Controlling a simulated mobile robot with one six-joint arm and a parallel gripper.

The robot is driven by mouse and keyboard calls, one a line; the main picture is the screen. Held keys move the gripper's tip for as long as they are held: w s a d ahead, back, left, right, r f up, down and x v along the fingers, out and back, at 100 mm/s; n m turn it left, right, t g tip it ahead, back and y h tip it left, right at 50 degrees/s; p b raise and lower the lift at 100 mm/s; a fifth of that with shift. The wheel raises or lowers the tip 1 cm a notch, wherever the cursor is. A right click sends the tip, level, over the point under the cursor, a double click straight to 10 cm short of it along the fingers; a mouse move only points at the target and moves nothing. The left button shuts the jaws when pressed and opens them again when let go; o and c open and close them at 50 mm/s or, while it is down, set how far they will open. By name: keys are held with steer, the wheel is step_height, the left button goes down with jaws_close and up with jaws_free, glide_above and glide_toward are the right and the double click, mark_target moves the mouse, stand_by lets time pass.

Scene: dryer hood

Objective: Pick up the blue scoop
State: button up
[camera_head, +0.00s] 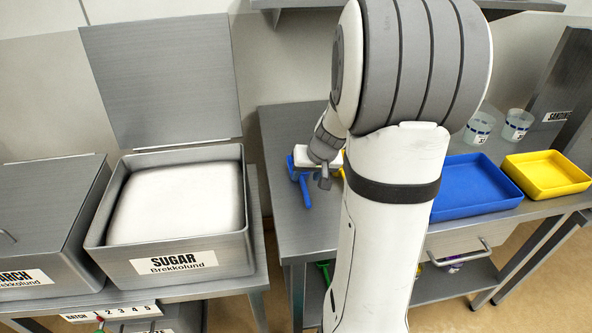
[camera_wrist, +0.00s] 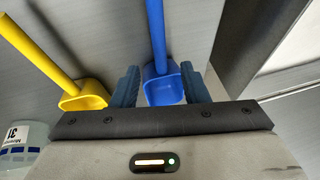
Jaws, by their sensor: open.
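The blue scoop (camera_wrist: 163,88) is in the wrist view, its bowl between the two fingers of my gripper (camera_wrist: 162,88) and its handle pointing up the picture. The fingers are apart, and I cannot tell whether either touches the bowl. In the head view part of the blue scoop (camera_head: 305,190) shows at the left end of the right-hand table. My gripper (camera_head: 318,178) is right at it there, and my arm hides much of the area.
A yellow scoop (camera_wrist: 84,97) lies left of the blue one, near a labelled clear cup (camera_wrist: 20,145). A blue tray (camera_head: 472,188) and a yellow tray (camera_head: 547,175) stand right of my arm. An open sugar bin (camera_head: 180,264) stands on the left across a gap.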

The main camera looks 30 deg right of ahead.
mark_target(303, 180)
steer(key=x, duration=0.3)
steer(key=shift+w+f, duration=0.1)
steer(key=shift+f, duration=0.15)
jaws_close()
